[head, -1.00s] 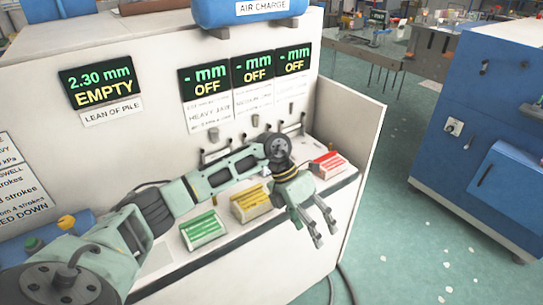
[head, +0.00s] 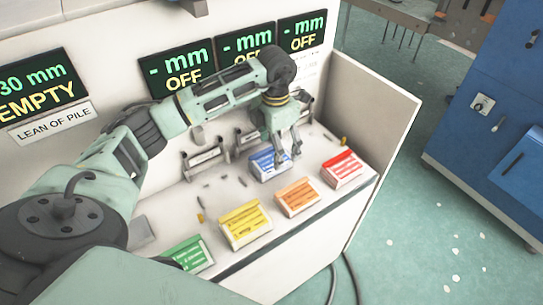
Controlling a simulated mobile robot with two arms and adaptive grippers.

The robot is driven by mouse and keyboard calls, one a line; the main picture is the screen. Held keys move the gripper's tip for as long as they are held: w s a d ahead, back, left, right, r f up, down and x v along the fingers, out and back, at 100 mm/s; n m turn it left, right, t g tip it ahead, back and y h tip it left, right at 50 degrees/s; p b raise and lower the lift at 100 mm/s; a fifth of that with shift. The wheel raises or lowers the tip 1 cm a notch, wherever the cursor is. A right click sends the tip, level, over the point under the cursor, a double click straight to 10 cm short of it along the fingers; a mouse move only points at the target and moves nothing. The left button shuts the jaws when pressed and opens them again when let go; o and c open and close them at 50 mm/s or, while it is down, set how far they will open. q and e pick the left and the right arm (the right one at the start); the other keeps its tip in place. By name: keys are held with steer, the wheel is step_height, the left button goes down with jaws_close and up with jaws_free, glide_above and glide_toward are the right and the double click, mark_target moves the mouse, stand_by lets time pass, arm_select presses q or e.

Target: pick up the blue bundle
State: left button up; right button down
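The blue bundle (head: 264,168) is a small block with blue and white stripes. It lies on the white bench ledge, behind the orange bundle and left of the red one. My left gripper (head: 288,158) comes down over its right part with the fingers apart. The fingers cover some of the bundle. I cannot tell whether they touch it. My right gripper is not in view.
An orange bundle (head: 297,197), a red bundle (head: 342,169), a yellow bundle (head: 245,225) and a green bundle (head: 188,256) line the ledge's front. Small loose pieces lie about. A white side panel (head: 375,120) closes the right end.

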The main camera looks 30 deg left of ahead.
mark_target(271, 157)
arm_select(q)
steer(key=shift+s+a+f+p, duration=0.15)
steer(key=shift+s+f+p, duration=0.05)
steer(key=shift+f+p, duration=0.2)
steer(key=shift+s+a+f+p, duration=0.1)
steer(key=shift+s+f+p, duration=0.15)
steer(key=shift+f, duration=0.15)
steer(key=shift+a+f+p, duration=0.3)
steer(key=shift+f+p, duration=0.2)
steer(key=shift+f, duration=0.25)
steer(key=shift+w+a+f, duration=0.1)
steer(key=shift+w+f, duration=0.05)
steer(key=shift+f, duration=0.45)
steer(key=shift+w+f, duration=0.15)
steer(key=shift+f, duration=0.6)
steer(key=c, duration=1.4)
steer(key=shift+c, duration=1.1)
steer(key=shift+r, duration=0.15)
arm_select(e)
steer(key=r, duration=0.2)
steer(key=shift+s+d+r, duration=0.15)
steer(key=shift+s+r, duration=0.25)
